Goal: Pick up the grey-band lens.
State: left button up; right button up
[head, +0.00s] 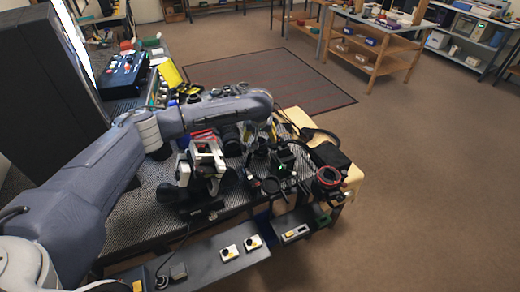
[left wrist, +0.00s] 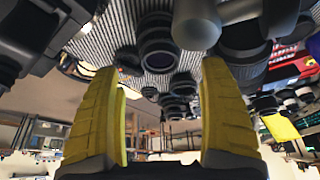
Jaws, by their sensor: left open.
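In the left wrist view several dark lenses stand on the ribbed table top. One dark lens (left wrist: 157,48) is ahead, between and beyond my yellow fingertips. I cannot make out for certain which lens has the grey band. My left gripper (left wrist: 158,75) is open, with nothing between its fingers. In the head view the left gripper (head: 270,128) is partly hidden under the end of my forearm, over the crowded table. A dark lens (head: 231,138) stands to its left. My right gripper is not in view.
A pale grey cylinder (left wrist: 196,22) is close to the right finger. A red box (left wrist: 292,66) lies farther right. In the head view a white-framed device (head: 204,160) and a red-ringed black part (head: 328,178) crowd the table.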

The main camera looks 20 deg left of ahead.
aim_at(260, 141)
pick_arm(q)
jog(key=shift+x, duration=2.7)
jog(key=shift+c, duration=0.2)
jog(key=c, duration=1.6)
jog(key=shift+r, duration=0.1)
jog(key=shift+c, duration=0.2)
